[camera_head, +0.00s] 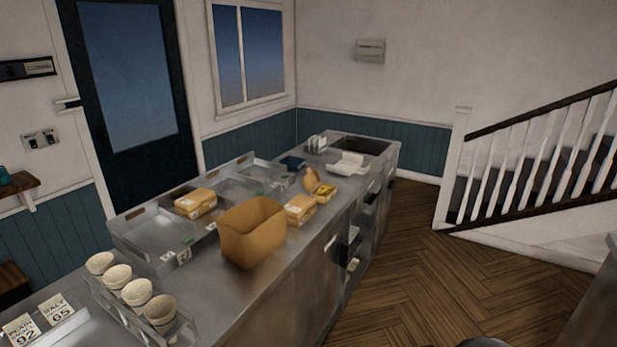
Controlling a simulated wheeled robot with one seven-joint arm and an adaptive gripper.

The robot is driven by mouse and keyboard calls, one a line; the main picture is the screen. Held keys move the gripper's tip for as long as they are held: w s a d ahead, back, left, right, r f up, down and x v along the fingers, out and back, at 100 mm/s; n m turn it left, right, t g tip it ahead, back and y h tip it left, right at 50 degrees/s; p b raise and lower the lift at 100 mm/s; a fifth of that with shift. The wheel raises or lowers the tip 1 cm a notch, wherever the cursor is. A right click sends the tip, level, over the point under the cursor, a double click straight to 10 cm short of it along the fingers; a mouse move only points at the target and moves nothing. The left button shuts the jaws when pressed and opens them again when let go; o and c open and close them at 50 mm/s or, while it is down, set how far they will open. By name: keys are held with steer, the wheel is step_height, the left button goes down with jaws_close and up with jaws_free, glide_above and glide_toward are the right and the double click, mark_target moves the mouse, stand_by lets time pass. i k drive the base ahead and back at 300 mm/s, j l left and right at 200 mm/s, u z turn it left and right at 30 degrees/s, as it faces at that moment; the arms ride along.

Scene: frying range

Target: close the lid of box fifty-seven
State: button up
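An open brown box (323,192) stands on the steel counter, its lid raised at the left and something yellow inside. A white box (347,165) farther back also looks open. Two closed brown boxes, one on a tray at the left (195,203) and one beside the tall carton (300,209), have pale labels. I cannot read a number on any box, so I cannot tell which is fifty-seven. My gripper is not in view.
A tall open brown carton (252,235) stands in front of the boxes. Several paper cups (137,291) sit in a rack at the near left, with number cards (56,309) beside it. The steel counter (262,290) has a clear front strip. Open wooden floor (430,265) lies right of it.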

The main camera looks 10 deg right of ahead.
mark_target(310, 180)
steer(key=j+z, duration=0.3)
steer(key=j, duration=0.7)
steer(key=i+l, duration=0.25)
steer(key=i, duration=0.25)
steer(key=i+l, duration=0.25)
steer(key=i, duration=0.3)
